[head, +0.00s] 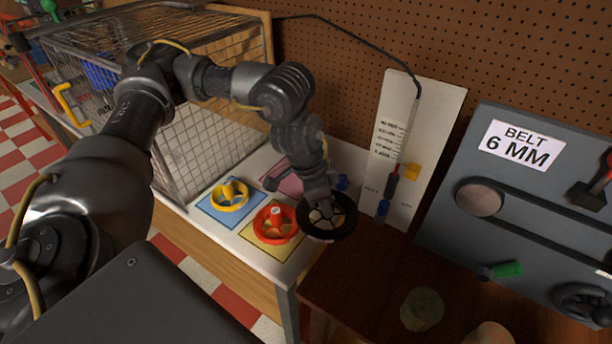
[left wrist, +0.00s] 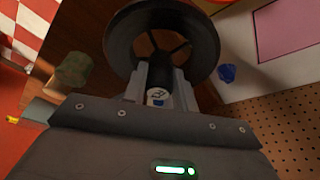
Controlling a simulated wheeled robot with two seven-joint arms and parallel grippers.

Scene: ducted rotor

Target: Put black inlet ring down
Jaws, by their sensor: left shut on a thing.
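The black inlet ring (head: 345,229) is a dark wheel-like ring with a hub and spokes. My left gripper (head: 322,205) is shut on it, with the ring at its fingertips. In the left wrist view the ring (left wrist: 205,45) spreads beyond my left gripper (left wrist: 158,88), whose fingers close around its hub. In the head view the ring shows over the right end of the white table top (head: 247,252), beside the red ring (head: 292,237). Whether it touches the table cannot be told. My right gripper is not in view.
A yellow ring (head: 230,197) sits on a blue square, and the red ring is on a yellow square. A pink square (head: 288,184) lies behind. A wire cage (head: 190,150) stands left, a white gauge board (head: 425,125) behind, a grey belt panel (head: 520,220) right.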

